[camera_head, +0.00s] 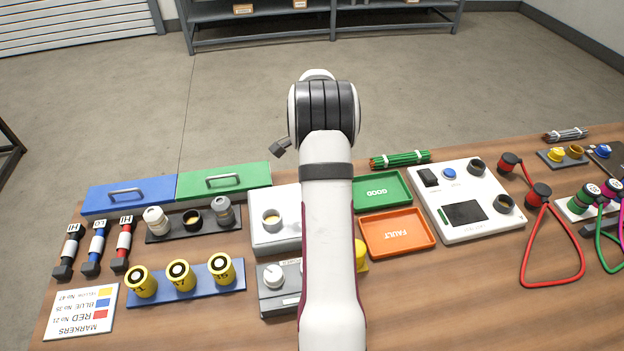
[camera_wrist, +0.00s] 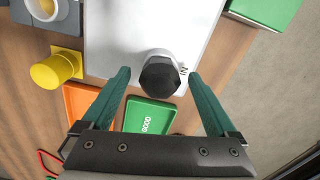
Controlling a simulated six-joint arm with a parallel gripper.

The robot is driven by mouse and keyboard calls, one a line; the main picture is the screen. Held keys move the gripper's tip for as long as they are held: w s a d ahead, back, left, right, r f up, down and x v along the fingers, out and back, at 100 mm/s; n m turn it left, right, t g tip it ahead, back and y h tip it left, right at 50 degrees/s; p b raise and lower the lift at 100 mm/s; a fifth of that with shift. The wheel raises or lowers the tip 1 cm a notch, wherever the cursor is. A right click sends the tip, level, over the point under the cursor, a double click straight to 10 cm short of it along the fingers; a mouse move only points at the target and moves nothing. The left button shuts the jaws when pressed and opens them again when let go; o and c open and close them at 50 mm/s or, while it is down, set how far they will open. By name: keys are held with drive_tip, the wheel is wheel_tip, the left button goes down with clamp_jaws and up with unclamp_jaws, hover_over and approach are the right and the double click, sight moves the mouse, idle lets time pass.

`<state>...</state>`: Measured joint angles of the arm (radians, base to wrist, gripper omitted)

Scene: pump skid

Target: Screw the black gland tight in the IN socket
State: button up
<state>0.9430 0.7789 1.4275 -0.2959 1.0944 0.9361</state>
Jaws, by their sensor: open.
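The black gland (camera_wrist: 160,76), with a hexagonal head, sits at a pale round socket (camera_wrist: 151,56) beside the letters IN on the light grey box (camera_wrist: 115,40) in the wrist view. How deep it is seated cannot be told. My gripper (camera_wrist: 159,74) is open, its two teal fingers on either side of the gland with a visible gap on each side. The fingers appear not to touch it. In the head view the light grey box (camera_head: 259,236) shows left of my arm; my arm hides the gland and the IN socket.
Near the box are the green GOOD tray (camera_head: 383,174), the orange FAULT tray (camera_head: 372,247) and a yellow knob (camera_wrist: 55,70). A grey unit with a dial (camera_head: 273,299) stands in front of the box. A white tester (camera_head: 450,230) is to the right.

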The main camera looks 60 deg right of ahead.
drive_tip(key=n, duration=0.4)
drive_tip(key=shift+n, duration=0.3)
drive_tip(key=n, duration=0.4)
drive_tip(key=shift+n, duration=0.4)
drive_tip(key=c, duration=1.4)
drive_tip(key=m, duration=0.9)
drive_tip(key=o, duration=1.4)
